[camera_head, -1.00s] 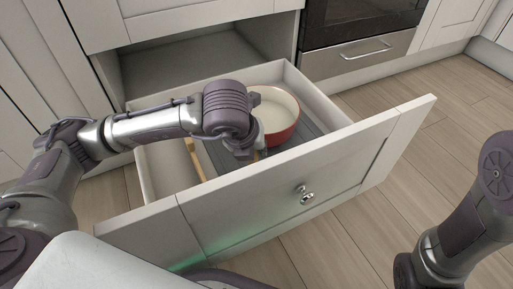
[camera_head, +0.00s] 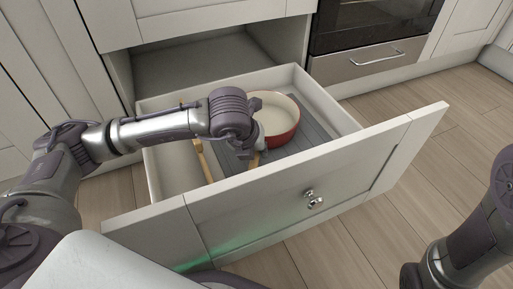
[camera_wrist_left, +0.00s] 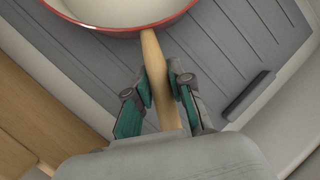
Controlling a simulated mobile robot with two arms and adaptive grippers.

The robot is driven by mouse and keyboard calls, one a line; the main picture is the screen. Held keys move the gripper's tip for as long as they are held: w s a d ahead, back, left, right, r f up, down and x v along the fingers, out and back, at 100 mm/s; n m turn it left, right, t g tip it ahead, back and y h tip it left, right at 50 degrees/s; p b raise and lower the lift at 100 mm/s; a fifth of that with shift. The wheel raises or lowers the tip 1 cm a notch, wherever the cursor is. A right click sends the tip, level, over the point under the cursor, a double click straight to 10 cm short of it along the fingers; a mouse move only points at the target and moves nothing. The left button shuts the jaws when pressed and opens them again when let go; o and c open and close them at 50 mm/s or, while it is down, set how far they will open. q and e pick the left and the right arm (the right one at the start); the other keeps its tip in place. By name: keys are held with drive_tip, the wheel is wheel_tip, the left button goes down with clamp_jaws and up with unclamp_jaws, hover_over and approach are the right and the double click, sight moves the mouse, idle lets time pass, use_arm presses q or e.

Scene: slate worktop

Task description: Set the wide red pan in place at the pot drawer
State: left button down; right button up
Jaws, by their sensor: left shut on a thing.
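The wide red pan (camera_head: 283,132) has a cream inside and a wooden handle. It is inside the open pot drawer (camera_head: 310,190), over the grey ribbed mat (camera_head: 318,132) at the right. My left gripper (camera_wrist_left: 165,90) is shut on the pan's wooden handle (camera_wrist_left: 153,58), with a green-padded finger on each side. In the head view my left wrist hides most of the fingers and the handle. The pan looks level. I cannot tell whether its base touches the mat. My right arm is at the right edge of the head view; its gripper is not visible.
Wooden utensils (camera_head: 202,160) lie in the left part of the drawer. A dark grey bar (camera_wrist_left: 248,96) stands on the mat in the wrist view. The drawer walls surround the pan. An oven (camera_head: 372,30) is behind at the right.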

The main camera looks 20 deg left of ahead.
use_arm(q)
drive_tip(key=c, duration=1)
unclamp_jaws()
drive_tip(key=shift+o, duration=0.2)
drive_tip(key=shift+s+f, duration=0.1)
drive_tip(key=d+v, duration=0.1)
drive_tip(key=v, duration=1.1)
drive_tip(key=shift+a, duration=0.45)
